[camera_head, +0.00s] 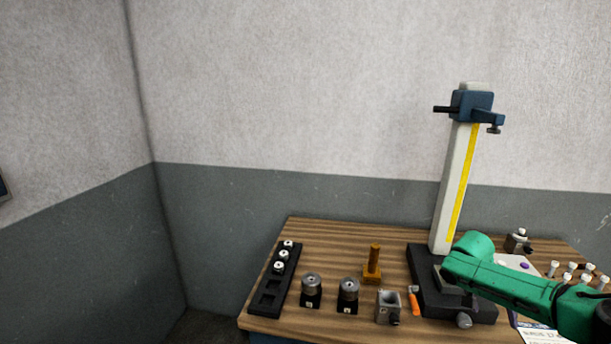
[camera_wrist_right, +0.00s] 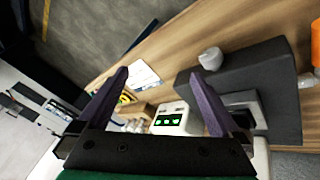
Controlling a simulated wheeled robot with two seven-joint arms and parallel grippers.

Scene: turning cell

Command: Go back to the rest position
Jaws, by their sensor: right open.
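My right gripper (camera_wrist_right: 160,74) shows in the wrist view with its two purple fingers spread apart and nothing between them. It is above the wooden table, beside the dark base of the tall column stand. In the head view my green right arm comes in from the right and passes in front of that base; the fingers cannot be made out there. My left gripper is not in view.
The column stand (camera_head: 455,190) rises from its dark base (camera_wrist_right: 265,85), close to my right gripper. A white box with green digits (camera_wrist_right: 172,118) is near the fingers. A black rack (camera_head: 265,300), round parts (camera_head: 311,287) and a brass part (camera_head: 373,265) stand left on the table.

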